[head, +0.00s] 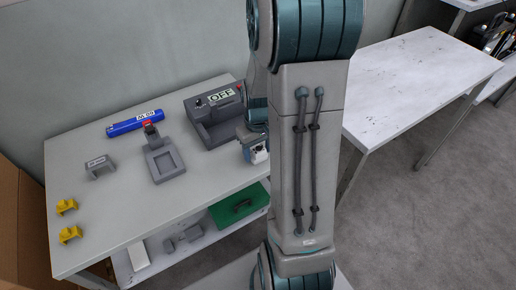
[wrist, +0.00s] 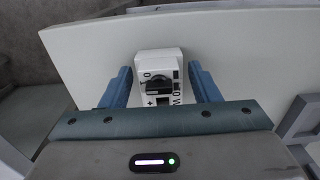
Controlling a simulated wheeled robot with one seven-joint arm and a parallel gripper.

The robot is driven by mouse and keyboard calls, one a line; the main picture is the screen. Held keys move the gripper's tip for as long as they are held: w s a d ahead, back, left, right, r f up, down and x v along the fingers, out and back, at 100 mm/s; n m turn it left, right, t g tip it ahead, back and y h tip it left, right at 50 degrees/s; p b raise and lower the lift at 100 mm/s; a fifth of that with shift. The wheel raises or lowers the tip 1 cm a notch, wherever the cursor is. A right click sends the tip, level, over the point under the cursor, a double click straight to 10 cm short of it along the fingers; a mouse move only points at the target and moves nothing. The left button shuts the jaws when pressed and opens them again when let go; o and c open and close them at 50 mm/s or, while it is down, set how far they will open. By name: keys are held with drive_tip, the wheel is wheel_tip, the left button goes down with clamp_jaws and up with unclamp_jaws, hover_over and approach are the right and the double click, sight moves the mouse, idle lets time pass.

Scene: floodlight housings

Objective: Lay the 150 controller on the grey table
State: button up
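The 150 controller (wrist: 158,78) is a small white box with a black knob and dark printed marks. In the head view the controller (head: 259,154) shows small and pale beside my arm, near the right end of the light grey table (head: 110,222). My arm hides part of it there. I cannot tell whether its underside touches anything.
On that table are a blue cylinder (head: 135,123), a grey cradle (head: 165,160), a grey unit with an OFF sign (head: 205,115), a small grey bracket (head: 100,166) and two yellow clips (head: 70,234). A green piece (head: 238,206) lies below. A bare, pale scuffed table (head: 420,85) stands at right.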

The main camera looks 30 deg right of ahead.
drive_tip(key=shift+o, duration=0.7)
drive_tip(key=shift+r, duration=0.1)
wheel_tip(320, 180, up, 14)
drive_tip(key=p, duration=0.1)
drive_tip(key=s+a+r+t+p, duration=0.2)
drive_tip(key=s+a+r, duration=0.3)
drive_tip(key=s+a, duration=0.5)
drive_tip(key=shift+s+a+r+m+t+p, duration=0.35)
drive_tip(key=shift+a+p, duration=0.35)
drive_tip(key=shift+a, duration=0.3)
drive_tip(key=shift+w, duration=0.1)
